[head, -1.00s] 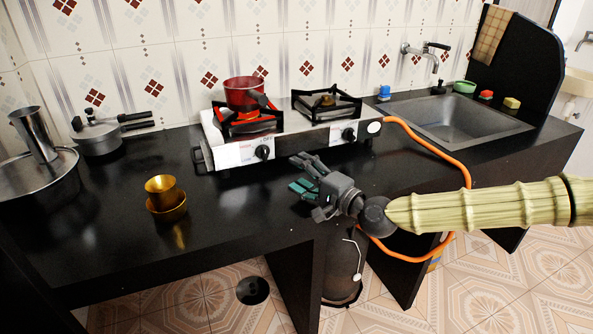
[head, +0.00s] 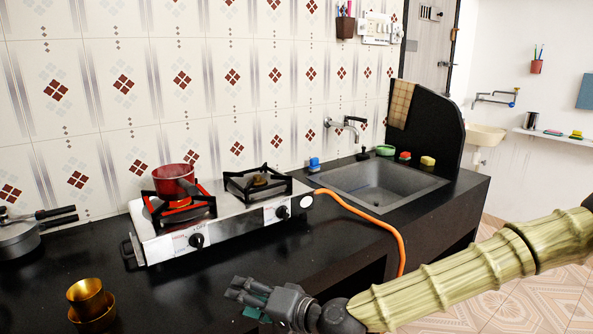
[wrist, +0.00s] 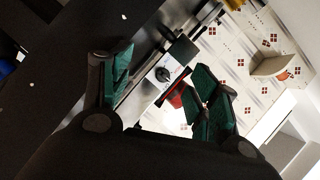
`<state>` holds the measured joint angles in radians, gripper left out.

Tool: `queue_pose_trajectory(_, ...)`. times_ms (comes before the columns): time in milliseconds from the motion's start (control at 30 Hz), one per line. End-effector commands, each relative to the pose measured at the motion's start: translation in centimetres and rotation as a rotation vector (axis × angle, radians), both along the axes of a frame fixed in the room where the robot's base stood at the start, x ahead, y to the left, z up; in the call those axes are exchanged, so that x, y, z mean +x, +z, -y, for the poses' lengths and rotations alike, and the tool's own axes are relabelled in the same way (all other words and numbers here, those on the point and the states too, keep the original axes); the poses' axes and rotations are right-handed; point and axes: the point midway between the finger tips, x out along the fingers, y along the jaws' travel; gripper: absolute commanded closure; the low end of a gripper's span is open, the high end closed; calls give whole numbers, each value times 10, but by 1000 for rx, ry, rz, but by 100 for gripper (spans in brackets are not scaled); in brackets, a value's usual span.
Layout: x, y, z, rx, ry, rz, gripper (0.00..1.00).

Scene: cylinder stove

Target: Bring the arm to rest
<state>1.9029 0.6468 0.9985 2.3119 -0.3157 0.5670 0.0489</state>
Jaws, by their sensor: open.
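My gripper (head: 248,297) is in front of the stove, near the front of the black counter (head: 340,255). In the wrist view my gripper (wrist: 160,90) shows its green finger pads spread apart, with nothing between them in its grasp. My arm reaches in from the right side of the head view. The two-burner stove (head: 215,228) stands behind the gripper, apart from it. A red pot (head: 174,181) sits on the left burner, which glows red-orange. The right burner (head: 258,184) is bare. A stove knob (wrist: 162,75) also shows in the wrist view.
A gold cup and bowl (head: 90,300) stand on the counter at left, near a lidded pan (head: 20,238). An orange hose (head: 370,222) runs from the stove over the counter. The sink (head: 375,185) is at the right, with small items along its back edge.

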Motion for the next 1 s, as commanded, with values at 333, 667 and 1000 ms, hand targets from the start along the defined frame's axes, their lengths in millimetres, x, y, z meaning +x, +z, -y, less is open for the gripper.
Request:
queue_pose_trajectory(333, -82, -94, 18, -276, 112, -36, 39)
queue_pose_trajectory(667, -157, -241, 64, -503, 148, -257, 39)
queue_pose_trajectory(1000, -249, -377, 176, -811, 136, -493, 39)
